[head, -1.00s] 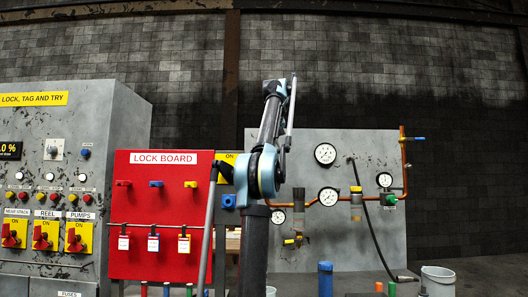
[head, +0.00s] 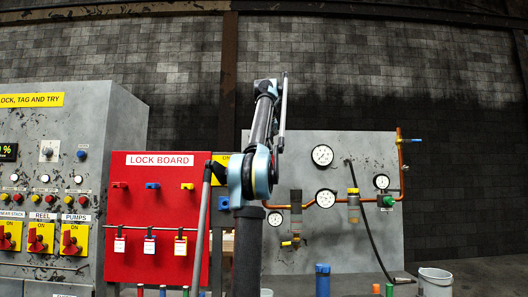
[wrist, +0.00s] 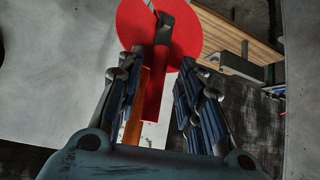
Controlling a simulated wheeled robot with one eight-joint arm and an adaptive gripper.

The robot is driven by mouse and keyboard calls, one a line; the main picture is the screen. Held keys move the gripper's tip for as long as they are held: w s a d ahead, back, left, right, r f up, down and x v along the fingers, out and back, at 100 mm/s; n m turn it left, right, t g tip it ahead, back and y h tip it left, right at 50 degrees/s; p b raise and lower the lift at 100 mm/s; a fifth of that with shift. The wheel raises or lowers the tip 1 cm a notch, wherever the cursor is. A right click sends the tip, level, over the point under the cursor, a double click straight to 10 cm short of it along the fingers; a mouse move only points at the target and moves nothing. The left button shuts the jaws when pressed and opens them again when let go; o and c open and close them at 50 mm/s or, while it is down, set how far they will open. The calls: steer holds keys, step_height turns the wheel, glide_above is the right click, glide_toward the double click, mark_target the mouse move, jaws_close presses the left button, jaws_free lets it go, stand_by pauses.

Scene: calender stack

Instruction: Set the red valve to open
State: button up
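In the wrist view, a red round plate (wrist: 187,32) with a dark stem in front of it fills the top middle. A red bar (wrist: 154,92), seemingly the red valve's handle, runs down from it between my fingers. My gripper (wrist: 160,68) has its two fingers apart, one on each side of the red bar. I see a gap between the bar and the right finger; contact on the left is unclear. An orange-brown strip shows behind the bar. In the head view, my gripper and the red valve cannot be made out; my raised arm covers the middle.
In the head view, a red lock board (head: 132,219) with tags stands left of my arm. A grey switch cabinet (head: 122,140) is at far left. A grey gauge panel (head: 345,240) with copper pipes is at right, with a bucket (head: 434,280) beside it.

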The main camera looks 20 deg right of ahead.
steer(key=shift+d, duration=0.1)
steer(key=shift+s+r, duration=0.2)
steer(key=s+a+r, duration=0.1)
steer(key=s+a, duration=0.1)
steer(key=s, duration=0.5)
steer(key=s+a+r, duration=0.1)
steer(key=s+r, duration=0.1)
steer(key=s, duration=0.5)
steer(key=shift+s+a, duration=0.3)
steer(key=shift+a, duration=0.1)
stand_by(0.4)
